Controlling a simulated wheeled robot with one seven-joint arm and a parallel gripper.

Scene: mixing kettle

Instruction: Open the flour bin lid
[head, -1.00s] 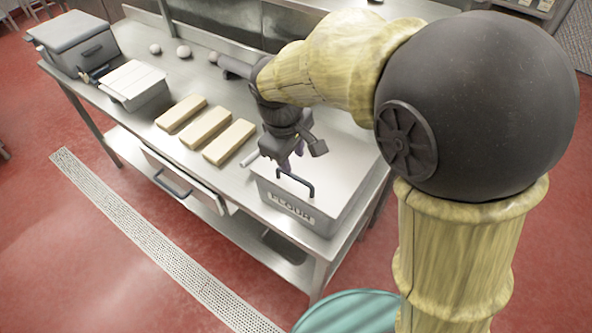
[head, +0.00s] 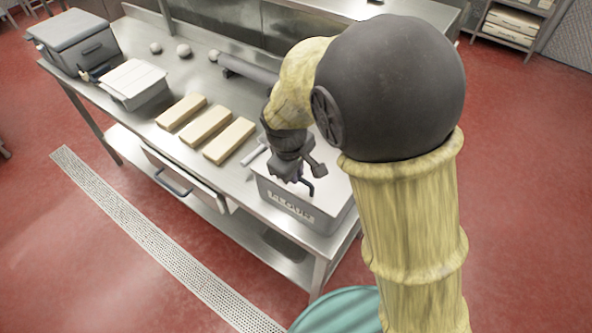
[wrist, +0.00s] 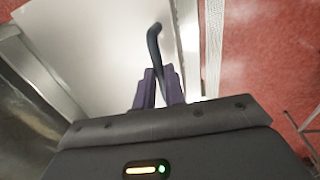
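The flour bin (head: 327,220) is a grey metal box with a FLOUR label on its front, at the near right end of the steel table. Its pale flat lid (head: 335,190) looks closed. A dark bar handle (head: 309,188) rises near the lid's front edge. My gripper (head: 297,180) is low over the lid, at the handle, and partly hides it. In the wrist view, the handle (wrist: 154,42) runs down between my two purple fingers (wrist: 159,88), which stand a little apart around it. Whether they press on it cannot be made out.
Several pale blocks (head: 205,133) lie left of the bin on the steel table (head: 215,90). A small lidded container (head: 133,85) and a larger grey box (head: 73,42) stand at the far left. A drawer (head: 180,182) hangs below the front edge. A teal round thing (head: 340,312) is nearby on the floor.

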